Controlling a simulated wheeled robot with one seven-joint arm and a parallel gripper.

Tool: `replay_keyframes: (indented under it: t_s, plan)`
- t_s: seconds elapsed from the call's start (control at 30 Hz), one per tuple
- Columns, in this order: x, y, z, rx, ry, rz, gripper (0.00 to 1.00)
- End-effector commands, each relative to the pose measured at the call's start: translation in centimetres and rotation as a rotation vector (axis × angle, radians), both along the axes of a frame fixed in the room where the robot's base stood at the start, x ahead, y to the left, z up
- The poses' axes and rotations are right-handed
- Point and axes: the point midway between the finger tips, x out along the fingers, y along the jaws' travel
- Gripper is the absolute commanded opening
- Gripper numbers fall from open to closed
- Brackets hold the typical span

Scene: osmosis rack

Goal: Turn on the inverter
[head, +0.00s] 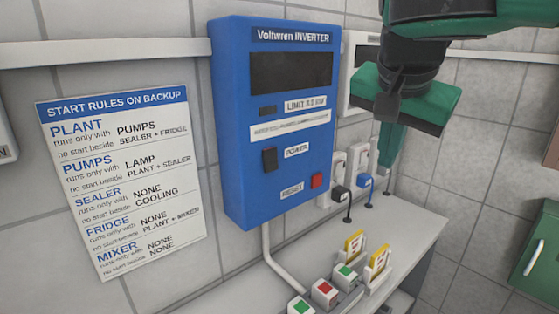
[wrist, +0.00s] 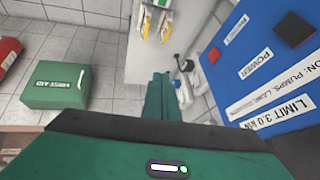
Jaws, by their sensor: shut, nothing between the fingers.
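The blue inverter (head: 235,130) labelled "Voltwren INVERTER" is mounted on the tiled wall, and its dark display (head: 290,72) looks blank. A black rocker switch (head: 269,159) sits left of the "POWER" label, and a red button (head: 317,180) sits beside another small label lower down. In the wrist view, the inverter (wrist: 225,85) fills the right side, with the black switch (wrist: 214,55) and red button (wrist: 236,30). My green gripper (head: 391,160) is to the right of the inverter, fingers pointing down and together, apart from the switch. Its fingers also show in the wrist view (wrist: 163,82).
A rules poster (head: 125,185) hangs left of the inverter. Below is a counter (head: 420,225) with red and green buttons (head: 325,292) and yellow tags (head: 354,247). A green first aid box (wrist: 60,87) is at left in the wrist view.

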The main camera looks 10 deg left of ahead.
Motion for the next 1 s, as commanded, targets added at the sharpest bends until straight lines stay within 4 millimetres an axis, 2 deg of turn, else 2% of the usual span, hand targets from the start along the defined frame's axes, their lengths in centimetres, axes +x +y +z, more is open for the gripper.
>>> replay_keyframes:
  t_s: [0.03,0.2,0.3,0.4,0.6,1.0]
  plan:
    - [-0.8,2.6,0.9,0.026,-0.015,0.017,0.0]
    - [-4.1,8.8,3.5,0.117,-0.047,0.032,0.0]
    - [-6.0,11.5,4.6,0.162,-0.055,0.039,0.0]
    - [-7.4,13.2,5.3,0.195,-0.057,0.041,0.0]
    - [-8.7,14.6,5.9,0.225,-0.057,0.041,0.0]
    - [-8.6,14.6,5.8,0.224,-0.058,0.04,0.0]
